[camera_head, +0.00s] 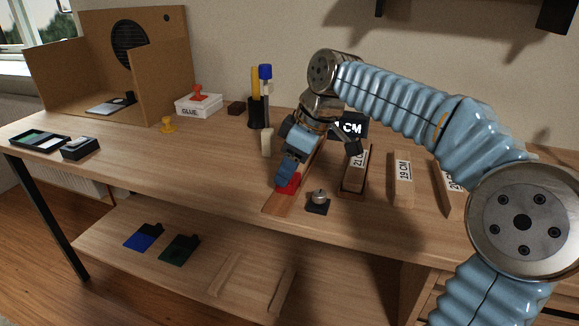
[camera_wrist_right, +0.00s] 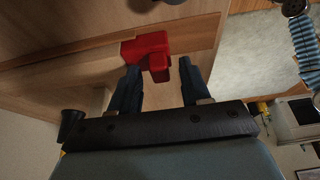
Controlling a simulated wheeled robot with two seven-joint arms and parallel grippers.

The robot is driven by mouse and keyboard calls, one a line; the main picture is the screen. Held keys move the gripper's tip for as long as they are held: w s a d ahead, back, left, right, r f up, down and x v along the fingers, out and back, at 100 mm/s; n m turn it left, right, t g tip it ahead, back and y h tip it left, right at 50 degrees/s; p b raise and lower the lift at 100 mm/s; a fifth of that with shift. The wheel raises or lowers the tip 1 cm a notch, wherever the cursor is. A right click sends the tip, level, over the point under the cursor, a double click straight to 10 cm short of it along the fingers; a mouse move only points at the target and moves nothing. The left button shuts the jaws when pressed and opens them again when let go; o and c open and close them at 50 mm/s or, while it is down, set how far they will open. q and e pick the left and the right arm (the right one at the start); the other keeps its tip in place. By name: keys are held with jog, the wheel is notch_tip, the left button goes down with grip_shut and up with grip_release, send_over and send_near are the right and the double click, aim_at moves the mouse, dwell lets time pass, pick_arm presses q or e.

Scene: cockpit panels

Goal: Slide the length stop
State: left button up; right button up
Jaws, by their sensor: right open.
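The length stop appears to be the red block (camera_head: 289,186) on a long wooden rail (camera_head: 277,203) near the front of the table. In the right wrist view the red block (camera_wrist_right: 143,47) has a small raised knob facing me. My right gripper (camera_head: 284,178) is over the stop in the head view and partly covers it. In the right wrist view my right gripper (camera_wrist_right: 158,74) is open, with a dark finger on each side of the knob and gaps between. I cannot tell whether a finger touches it. My left gripper is not in view.
A small dark base with a silver knob (camera_head: 319,198) stands close right of the rail. Wooden pieces labelled with lengths, one marked 19 CM (camera_head: 402,180), lie further right. A dark holder with tall items (camera_head: 259,110) stands behind. The table's left middle is mostly clear.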

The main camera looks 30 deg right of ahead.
aim_at(282, 205)
grip_shut()
jog(key=shift+s+a, duration=0.2)
jog(key=shift+a, duration=0.05)
jog(key=shift+s+a+b, duration=0.65)
jog(key=shift+s+a, duration=0.55)
jog(key=shift+a, duration=0.25)
grip_release()
jog(key=shift+s, duration=0.1)
